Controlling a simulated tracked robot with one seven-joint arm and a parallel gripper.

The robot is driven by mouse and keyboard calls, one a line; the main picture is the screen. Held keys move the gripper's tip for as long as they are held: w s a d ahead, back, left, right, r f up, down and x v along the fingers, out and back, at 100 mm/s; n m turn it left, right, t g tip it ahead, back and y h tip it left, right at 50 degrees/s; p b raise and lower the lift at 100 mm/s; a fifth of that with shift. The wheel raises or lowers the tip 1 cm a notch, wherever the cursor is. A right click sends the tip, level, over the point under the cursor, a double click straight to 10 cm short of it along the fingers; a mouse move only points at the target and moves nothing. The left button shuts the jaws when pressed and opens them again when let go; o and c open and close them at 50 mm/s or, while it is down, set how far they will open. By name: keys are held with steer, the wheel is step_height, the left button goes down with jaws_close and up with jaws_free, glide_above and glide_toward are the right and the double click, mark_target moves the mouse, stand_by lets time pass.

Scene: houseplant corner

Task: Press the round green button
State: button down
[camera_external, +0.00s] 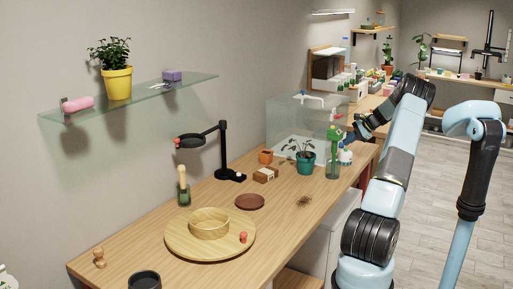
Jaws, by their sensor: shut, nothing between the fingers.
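I cannot make out a round green button for certain in this view. The black magnifier stand (223,150) on the wooden table has a base with a small pale spot, too small to read. A green bottle (333,163) with a bright green head stands at the table's right side. My gripper (354,131) is at the end of my raised blue arm, just right of the bottle's green head in the picture. It looks small and dark, its fingers shut with nothing between them. I cannot tell whether it touches the bottle.
A teal pot with a plant (305,161), a brown saucer (250,201) and a round wooden tray (180,238) stand on the table. A glass shelf (140,98) holds a yellow pot (118,84). A clear tank (285,120) stands behind. The table's front right is mostly clear.

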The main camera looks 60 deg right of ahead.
step_height(320, 180, up, 6)
steer(key=shift+f, duration=0.1)
stand_by(0.5)
